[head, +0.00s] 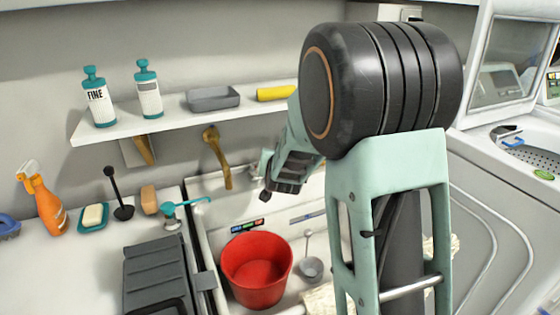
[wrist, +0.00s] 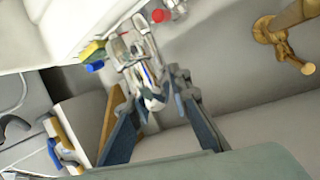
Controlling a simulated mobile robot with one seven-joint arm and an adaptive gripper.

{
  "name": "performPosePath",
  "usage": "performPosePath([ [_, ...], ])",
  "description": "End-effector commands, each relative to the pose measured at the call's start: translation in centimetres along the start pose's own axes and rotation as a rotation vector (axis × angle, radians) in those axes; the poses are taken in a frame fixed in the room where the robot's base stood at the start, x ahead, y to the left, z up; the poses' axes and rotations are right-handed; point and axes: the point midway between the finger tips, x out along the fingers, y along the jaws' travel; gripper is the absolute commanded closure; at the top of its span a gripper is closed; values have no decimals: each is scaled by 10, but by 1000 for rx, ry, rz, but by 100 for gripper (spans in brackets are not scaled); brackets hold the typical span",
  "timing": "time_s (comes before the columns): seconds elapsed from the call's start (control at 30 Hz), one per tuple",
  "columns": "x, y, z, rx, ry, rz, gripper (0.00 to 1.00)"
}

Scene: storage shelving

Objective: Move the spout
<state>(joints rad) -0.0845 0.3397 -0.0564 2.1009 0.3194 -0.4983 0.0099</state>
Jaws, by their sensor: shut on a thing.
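The brass spout (head: 216,155) comes out of the wall under the shelf and bends down over the sink. It also shows at the upper right of the wrist view (wrist: 284,32). My gripper (head: 268,190) is right of the spout in the head view, apart from it, above the sink. In the wrist view the dark blue fingers of my gripper (wrist: 155,92) close in around a pale thing (wrist: 140,62) with coloured marks. I cannot tell what that thing is. The fingertips are partly hidden in the head view.
A white shelf (head: 160,124) with bottles and a grey tray (head: 213,98) hangs above. A red bucket (head: 257,268) stands in the sink. A soap dish (head: 93,218) and an orange spray bottle (head: 42,200) stand on the left counter. A washing machine (head: 500,200) is at the right.

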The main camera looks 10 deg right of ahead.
Motion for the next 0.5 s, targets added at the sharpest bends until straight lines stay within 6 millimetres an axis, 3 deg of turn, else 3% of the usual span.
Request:
performPosePath([
  [0.5,3,-29,0,72,34,180,100],
])
